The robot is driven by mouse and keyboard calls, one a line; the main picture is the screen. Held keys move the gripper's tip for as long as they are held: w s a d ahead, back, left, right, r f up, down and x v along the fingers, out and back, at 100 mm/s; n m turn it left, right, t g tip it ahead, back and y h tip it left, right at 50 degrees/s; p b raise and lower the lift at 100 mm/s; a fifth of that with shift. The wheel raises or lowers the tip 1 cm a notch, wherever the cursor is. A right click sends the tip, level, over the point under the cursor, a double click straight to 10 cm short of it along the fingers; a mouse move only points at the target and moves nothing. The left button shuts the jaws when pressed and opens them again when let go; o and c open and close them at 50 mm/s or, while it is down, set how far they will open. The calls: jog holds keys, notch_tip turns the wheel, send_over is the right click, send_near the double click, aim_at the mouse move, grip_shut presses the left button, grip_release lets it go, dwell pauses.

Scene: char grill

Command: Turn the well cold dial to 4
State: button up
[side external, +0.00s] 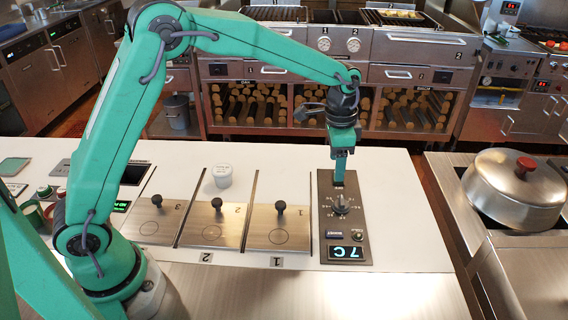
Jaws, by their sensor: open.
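The well cold dial (341,204) is a dark round knob with a pointer and white marks around it. It sits on a dark control panel (326,229) set in the white counter. A lit display (346,253) at the panel's near end appears to read 7 C. My gripper (339,181) points down over the far end of the panel, just beyond the dial in this view. It is open with nothing between its fingers; the finger gap is hard to make out. I cannot tell its exact height over the panel or which mark the pointer faces.
Steel lids with black knobs, such as the nearest one (277,228), lie left of the panel. A small white tub (222,175) stands behind them. A lidded steel pot (513,188) stands on the range at right. The white counter (393,210) right of the panel is clear.

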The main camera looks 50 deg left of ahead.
jog(key=m, duration=0.1)
send_over(342, 200)
jog(key=shift+g, duration=0.3)
notch_tip(342, 200, down, 4)
jog(key=shift+w+f, duration=0.1)
jog(key=shift+w, duration=0.05)
jog(key=shift+f, duration=3.9)
jog(key=c, duration=1)
